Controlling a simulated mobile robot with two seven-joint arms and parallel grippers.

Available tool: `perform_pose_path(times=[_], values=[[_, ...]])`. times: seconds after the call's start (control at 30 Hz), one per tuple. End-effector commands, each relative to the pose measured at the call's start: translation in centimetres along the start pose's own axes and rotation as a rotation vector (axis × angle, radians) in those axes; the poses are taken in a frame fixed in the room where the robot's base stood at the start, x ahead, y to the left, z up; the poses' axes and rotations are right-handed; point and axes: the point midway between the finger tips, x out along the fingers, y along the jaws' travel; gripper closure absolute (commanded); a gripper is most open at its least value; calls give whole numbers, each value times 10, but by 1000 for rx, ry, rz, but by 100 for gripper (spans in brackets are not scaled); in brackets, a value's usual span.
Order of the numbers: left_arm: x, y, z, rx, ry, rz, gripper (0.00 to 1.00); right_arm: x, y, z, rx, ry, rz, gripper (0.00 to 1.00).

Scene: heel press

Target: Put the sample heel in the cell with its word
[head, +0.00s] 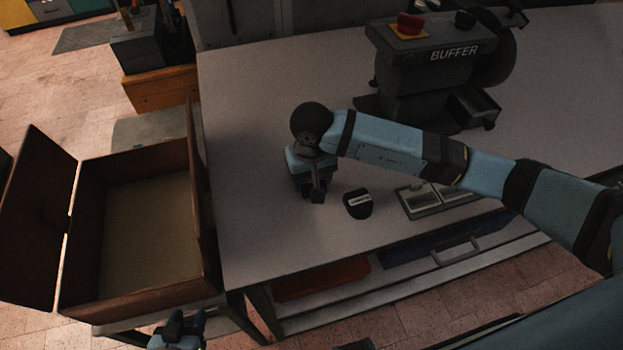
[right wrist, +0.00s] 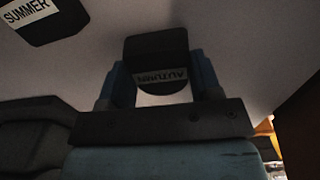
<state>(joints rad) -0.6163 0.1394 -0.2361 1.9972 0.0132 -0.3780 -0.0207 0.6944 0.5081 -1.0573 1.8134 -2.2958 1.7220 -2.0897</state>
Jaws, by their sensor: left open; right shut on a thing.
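My right gripper (head: 312,188) is over the left part of the table, shut on a dark heel. In the right wrist view the heel (right wrist: 156,50) sits between the two fingers (right wrist: 155,88), and its white label reads AUTUMN upside down. A second dark heel (head: 358,207) with a white label lies on the table just right of that gripper. In the right wrist view a dark heel (right wrist: 45,22) labelled SUMMER shows at the top left. A low frame with two silvery panels (head: 420,202) lies further right; its markings are too small to read. My left gripper (head: 179,333) is open and empty at the bottom left.
The pale table (head: 265,110) is clear behind and left of my right gripper. A dark BUFFER machine (head: 430,65) stands at the back. An open brown box (head: 130,297) stands left of the table. A blue drawer (head: 415,250) and a red one (head: 320,280) show below the front edge.

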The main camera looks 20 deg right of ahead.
Motion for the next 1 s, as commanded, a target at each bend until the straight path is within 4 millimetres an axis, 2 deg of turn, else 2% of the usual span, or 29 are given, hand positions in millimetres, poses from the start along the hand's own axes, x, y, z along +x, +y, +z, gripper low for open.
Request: perform_pose_path(times=[0.07, 0.5, 0.53, 0.6, 0.63, 0.87, 1.0], values=[[3, -1, 6, 0, -2, -1, 57, 12, -1, 2, -2, -2, -1, 70], [7, -2, 12, 1, -4, -2, 57, 16, -1, 2, -4, 1, 0, 70], [6, -1, 10, 0, -4, -2, 57, 15, -1, 2, -3, 0, 0, 35], [6, -1, 10, 0, -4, -2, 57, 14, -1, 2, -3, 0, 0, 19], [6, -1, 9, 0, -4, -2, 57, 14, -1, 2, -3, 0, 0, 16], [5, -1, 7, 1, 0, -1, 57, 14, -1, 2, -3, 0, 0, 16], [1, 0, 0, 0, 0, -1, 57, 8, -1, 2, -2, -1, -1, 16]])
